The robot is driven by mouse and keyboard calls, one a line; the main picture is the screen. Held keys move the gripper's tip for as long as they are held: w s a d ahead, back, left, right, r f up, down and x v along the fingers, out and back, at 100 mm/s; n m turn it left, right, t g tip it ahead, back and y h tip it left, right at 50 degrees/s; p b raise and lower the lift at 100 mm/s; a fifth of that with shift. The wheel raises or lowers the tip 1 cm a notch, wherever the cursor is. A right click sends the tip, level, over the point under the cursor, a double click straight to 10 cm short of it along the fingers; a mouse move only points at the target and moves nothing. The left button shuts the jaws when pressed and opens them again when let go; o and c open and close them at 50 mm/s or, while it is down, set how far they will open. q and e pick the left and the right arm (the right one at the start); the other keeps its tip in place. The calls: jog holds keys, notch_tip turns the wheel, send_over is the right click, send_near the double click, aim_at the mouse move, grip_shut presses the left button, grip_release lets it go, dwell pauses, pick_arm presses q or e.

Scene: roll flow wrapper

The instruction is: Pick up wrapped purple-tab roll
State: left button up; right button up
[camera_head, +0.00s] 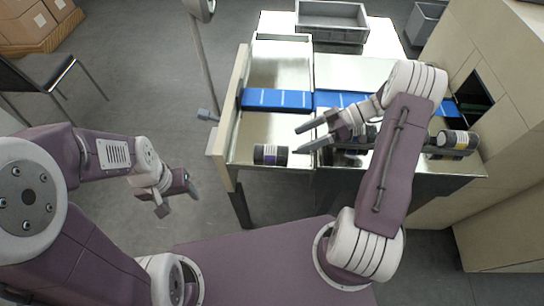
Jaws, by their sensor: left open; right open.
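A dark roll (270,154) with a pale, purplish band lies on its side near the front left of the metal worktop. It is too small to be sure of its tab colour. Another dark roll (457,140) with a white and yellow band lies at the right end. My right gripper (302,139) is open and empty, its fingers pointing left, just right of and slightly behind the first roll. My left gripper (178,199) is open and empty, left of the worktop and away from it. My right arm hides part of the worktop's middle.
A blue strip (277,98) crosses the worktop behind the rolls. A pale side panel (229,115) edges it on the left. A grey crate (331,22) stands at the back. A beige cabinet with a dark opening (482,93) is at the right.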

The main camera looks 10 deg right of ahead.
aim_at(279, 147)
jog(key=shift+s+a, duration=0.1)
jog(key=shift+a, duration=0.4)
jog(key=x, duration=0.2)
jog(key=p+x, duration=0.1)
jog(key=x, duration=0.5)
jog(key=shift+w+a+f, duration=0.15)
jog(key=shift+w+f, duration=0.05)
jog(key=shift+w, duration=0.1)
grip_shut()
jog(key=shift+r, duration=0.15)
jog(key=r, duration=0.4)
jog(key=shift+s+a+r, duration=0.15)
jog(key=shift+s+a, duration=0.05)
jog(key=shift+a, duration=0.05)
jog(key=s+a+r, duration=0.6)
jog(key=a, duration=0.3)
jog(key=shift+r+b, duration=0.2)
jog(key=shift+b, duration=0.2)
